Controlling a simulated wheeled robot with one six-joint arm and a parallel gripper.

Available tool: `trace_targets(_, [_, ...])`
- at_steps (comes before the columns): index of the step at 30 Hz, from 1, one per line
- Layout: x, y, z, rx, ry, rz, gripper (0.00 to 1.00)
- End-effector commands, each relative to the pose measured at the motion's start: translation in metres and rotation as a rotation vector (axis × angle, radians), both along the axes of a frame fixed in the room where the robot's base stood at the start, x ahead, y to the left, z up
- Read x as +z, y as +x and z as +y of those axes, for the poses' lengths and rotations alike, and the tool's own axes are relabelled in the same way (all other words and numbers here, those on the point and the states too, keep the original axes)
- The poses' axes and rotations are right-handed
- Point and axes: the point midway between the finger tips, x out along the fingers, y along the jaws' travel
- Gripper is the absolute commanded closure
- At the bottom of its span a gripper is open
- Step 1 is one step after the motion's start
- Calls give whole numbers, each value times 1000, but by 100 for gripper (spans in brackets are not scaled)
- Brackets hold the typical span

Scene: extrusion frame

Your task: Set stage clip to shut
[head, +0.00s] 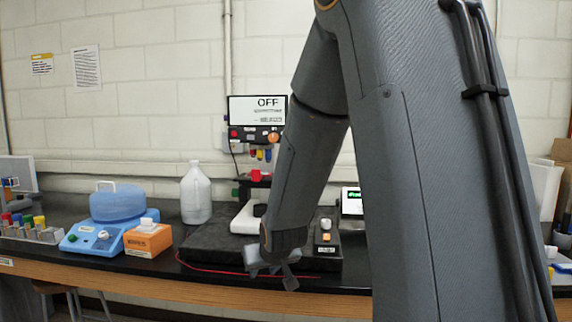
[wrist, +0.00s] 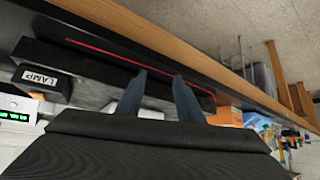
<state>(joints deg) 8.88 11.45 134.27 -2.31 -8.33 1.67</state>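The microscope (head: 247,218), white with a dark stage area and a red part on top, stands on the black mat (head: 205,245) behind my forearm. I cannot make out the stage clip in either view; my arm hides part of the microscope. My gripper (head: 272,276) hangs in front of the microscope, near the mat's front edge. In the wrist view my gripper (wrist: 160,75) has its two fingers apart with nothing between them. The wrist camera looks down along the bench front.
A red cable (head: 215,269) runs along the mat's front. A blue device (head: 90,235), an orange box (head: 148,240) and a jug (head: 195,195) stand left. A control panel reading OFF (head: 257,110) hangs behind.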

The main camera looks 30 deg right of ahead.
Motion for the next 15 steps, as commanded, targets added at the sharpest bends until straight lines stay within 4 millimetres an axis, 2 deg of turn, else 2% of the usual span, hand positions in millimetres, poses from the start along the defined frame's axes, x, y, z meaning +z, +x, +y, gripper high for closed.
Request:
trace_targets(1, [29, 26, -21, -25, -16, -105, 66])
trace_targets(3, [67, 61, -48, -51, -43, -263, 66])
trace_targets(6, [119, 96, -83, -81, -84, -463, 66])
trace_targets(10, [172, 119, -115, -103, -129, -658, 66])
trace_targets(12, [191, 125, -126, -110, -146, -729, 66])
trace_targets(15, [207, 130, -135, -115, -161, -789, 66])
